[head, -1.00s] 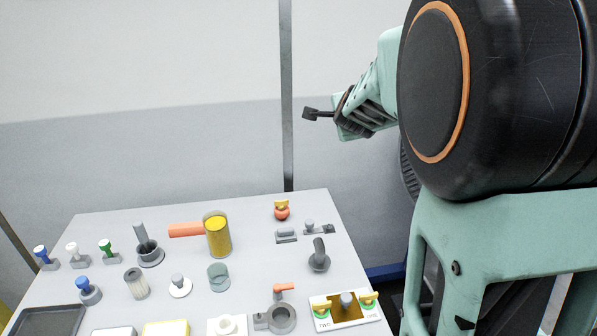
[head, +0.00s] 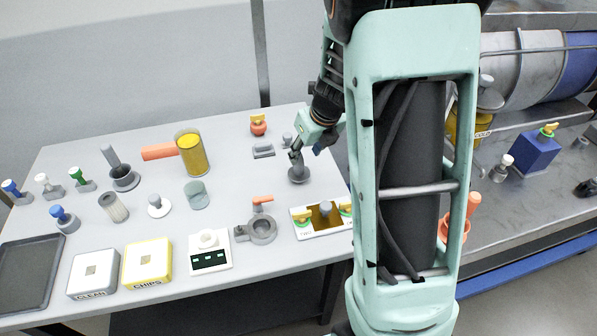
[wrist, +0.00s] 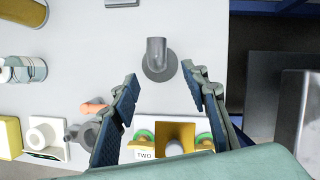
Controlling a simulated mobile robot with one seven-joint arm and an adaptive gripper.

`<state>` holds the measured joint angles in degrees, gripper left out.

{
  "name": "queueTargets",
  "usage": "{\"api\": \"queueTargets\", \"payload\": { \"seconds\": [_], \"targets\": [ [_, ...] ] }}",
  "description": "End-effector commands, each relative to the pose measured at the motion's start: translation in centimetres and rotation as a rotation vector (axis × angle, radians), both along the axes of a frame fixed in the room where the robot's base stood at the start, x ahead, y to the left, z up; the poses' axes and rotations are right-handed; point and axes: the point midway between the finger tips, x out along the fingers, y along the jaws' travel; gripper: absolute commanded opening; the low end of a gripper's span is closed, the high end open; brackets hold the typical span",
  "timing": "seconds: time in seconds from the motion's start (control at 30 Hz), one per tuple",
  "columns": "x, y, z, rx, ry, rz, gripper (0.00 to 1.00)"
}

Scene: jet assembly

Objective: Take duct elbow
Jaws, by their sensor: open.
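The duct elbow is a grey bent pipe on a round flange. It stands on the white table near its right edge in the head view (head: 298,174). In the wrist view the elbow (wrist: 157,60) lies just beyond the fingertips, centred between them. My gripper (wrist: 160,76) is open and empty, with its blue-padded fingers spread on either side of the line to the elbow. In the head view my gripper (head: 308,148) is above and close to the elbow, partly covering its top. I cannot tell whether they touch.
The white table (head: 160,225) holds many parts. A grey ring clamp with an orange handle (head: 262,228) stands to the left. A second bench with a blue box (head: 535,152) is at right.

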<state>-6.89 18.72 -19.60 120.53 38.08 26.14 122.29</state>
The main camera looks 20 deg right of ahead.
Motion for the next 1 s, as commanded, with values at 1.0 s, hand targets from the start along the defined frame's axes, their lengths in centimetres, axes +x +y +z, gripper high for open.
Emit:
{"api": "queueTargets", "payload": {
  "seconds": [1.0],
  "targets": [
    [3.0,1.2,-7.2,-0.003,-0.003,0.003,0.32]
  ]
}}
